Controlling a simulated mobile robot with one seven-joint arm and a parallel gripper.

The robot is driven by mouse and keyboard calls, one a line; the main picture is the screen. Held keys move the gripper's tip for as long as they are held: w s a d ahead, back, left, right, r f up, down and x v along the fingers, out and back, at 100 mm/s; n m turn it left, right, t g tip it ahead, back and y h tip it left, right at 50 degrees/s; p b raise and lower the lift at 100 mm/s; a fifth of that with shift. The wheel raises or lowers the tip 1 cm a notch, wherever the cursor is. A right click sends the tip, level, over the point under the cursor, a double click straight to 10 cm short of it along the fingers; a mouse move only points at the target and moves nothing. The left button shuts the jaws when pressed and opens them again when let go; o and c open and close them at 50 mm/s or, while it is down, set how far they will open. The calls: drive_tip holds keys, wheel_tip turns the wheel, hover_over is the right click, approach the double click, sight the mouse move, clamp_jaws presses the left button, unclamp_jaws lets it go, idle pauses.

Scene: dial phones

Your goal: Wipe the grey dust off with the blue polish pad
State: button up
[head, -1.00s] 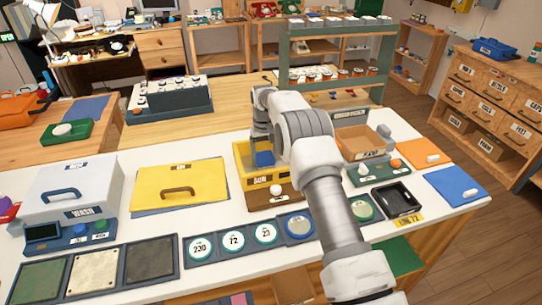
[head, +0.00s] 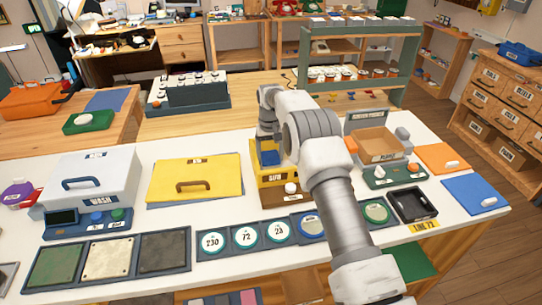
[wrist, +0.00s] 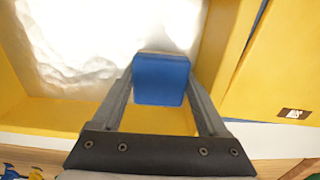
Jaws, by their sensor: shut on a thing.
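My gripper (wrist: 160,85) is shut on the blue polish pad (wrist: 160,78), a small block between its two fingers. In the head view the pad (head: 270,158) shows at the yellow open box (head: 258,178). In the wrist view the pad is over this box, and white fluffy material (wrist: 75,40) lies in it beyond the pad. I cannot tell whether the pad touches the material. Three plates lie at the front left: green (head: 55,262), speckled cream (head: 108,257) and dark grey (head: 164,252). I cannot tell which surface carries the grey dust.
A grey-white wash box (head: 92,178) and a yellow lid with a handle (head: 195,182) stand to the left. Numbered discs (head: 246,236) line the front. A cardboard bin (head: 378,144) and a black tray (head: 412,205) are to the right. A shelf rack (head: 360,62) stands behind.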

drive_tip(key=shift+r+p, duration=1.65)
drive_tip(key=shift+r, duration=1.25)
drive_tip(key=shift+r+p, duration=1.05)
drive_tip(key=shift+r, duration=0.45)
drive_tip(key=shift+r, duration=0.1)
